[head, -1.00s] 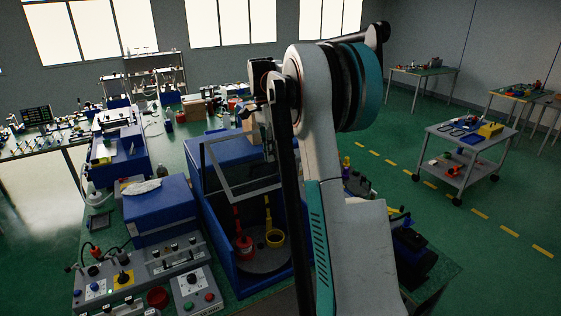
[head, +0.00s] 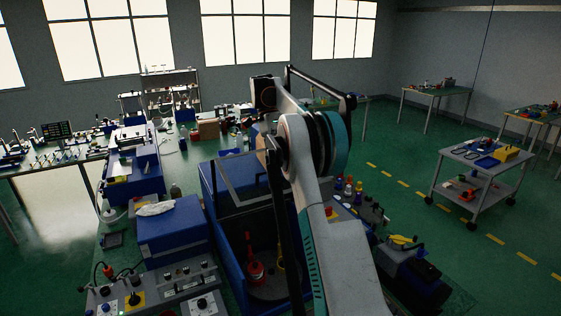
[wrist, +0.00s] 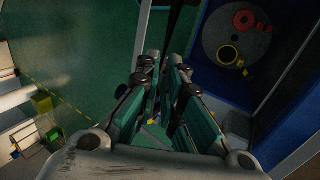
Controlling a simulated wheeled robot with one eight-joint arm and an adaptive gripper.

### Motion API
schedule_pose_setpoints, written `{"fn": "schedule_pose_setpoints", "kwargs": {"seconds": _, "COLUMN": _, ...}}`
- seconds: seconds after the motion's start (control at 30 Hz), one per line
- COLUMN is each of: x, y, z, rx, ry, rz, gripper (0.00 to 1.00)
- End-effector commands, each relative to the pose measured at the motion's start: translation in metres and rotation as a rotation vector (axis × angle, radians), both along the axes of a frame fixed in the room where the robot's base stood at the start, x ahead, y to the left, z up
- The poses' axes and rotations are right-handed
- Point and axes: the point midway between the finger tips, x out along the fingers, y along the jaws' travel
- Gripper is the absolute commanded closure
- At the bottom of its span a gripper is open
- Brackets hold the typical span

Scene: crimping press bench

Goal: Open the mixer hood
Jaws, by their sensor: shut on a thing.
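The mixer is a blue open-fronted box (head: 226,236) in the middle of the head view. Its hood (head: 228,182), a clear pane in a grey frame, is tilted up above the opening. Inside, a red container (head: 255,272) and a partly hidden yellow one stand on a round grey plate. The wrist view shows the red ring-shaped top (wrist: 250,21) and yellow rim (wrist: 228,55) from above. My gripper (wrist: 163,70) is closed around a dark bar, seemingly the hood's handle, though the contact is hard to see. In the head view my arm hides the gripper and the hood's right side.
A blue box (head: 172,232) with a white cloth stands left of the mixer. A grey control panel (head: 160,285) is in front of it. Bottles and tools crowd the bench right of my arm. A trolley (head: 478,165) stands on clear green floor at right.

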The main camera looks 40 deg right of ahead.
Motion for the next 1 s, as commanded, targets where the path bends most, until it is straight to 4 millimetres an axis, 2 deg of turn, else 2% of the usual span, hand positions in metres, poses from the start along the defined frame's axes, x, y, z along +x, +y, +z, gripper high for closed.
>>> {"fn": "schedule_pose_setpoints", "kwargs": {"seconds": 0.03, "x": 0.0097, "y": 0.0016, "z": -0.0117, "rx": -0.003, "ry": -0.024, "rz": 0.008, "gripper": 1.00}}
{"fn": "schedule_pose_setpoints", "kwargs": {"seconds": 0.27, "x": 0.0096, "y": 0.0016, "z": -0.0119, "rx": -0.003, "ry": -0.024, "rz": 0.008, "gripper": 1.00}}
{"fn": "schedule_pose_setpoints", "kwargs": {"seconds": 0.3, "x": 0.0096, "y": 0.0016, "z": -0.0119, "rx": -0.003, "ry": -0.024, "rz": 0.008, "gripper": 0.90}}
{"fn": "schedule_pose_setpoints", "kwargs": {"seconds": 0.4, "x": 0.0096, "y": 0.0015, "z": -0.0117, "rx": -0.003, "ry": -0.025, "rz": 0.008, "gripper": 0.69}}
{"fn": "schedule_pose_setpoints", "kwargs": {"seconds": 0.53, "x": 0.0092, "y": 0.0012, "z": -0.0109, "rx": -0.003, "ry": -0.025, "rz": 0.008, "gripper": 0.65}}
{"fn": "schedule_pose_setpoints", "kwargs": {"seconds": 0.6, "x": 0.0089, "y": 0.0009, "z": -0.0104, "rx": -0.003, "ry": -0.025, "rz": 0.008, "gripper": 0.68}}
{"fn": "schedule_pose_setpoints", "kwargs": {"seconds": 1.0, "x": 0.0080, "y": -0.0001, "z": -0.0088, "rx": -0.004, "ry": -0.024, "rz": 0.006, "gripper": 0.69}}
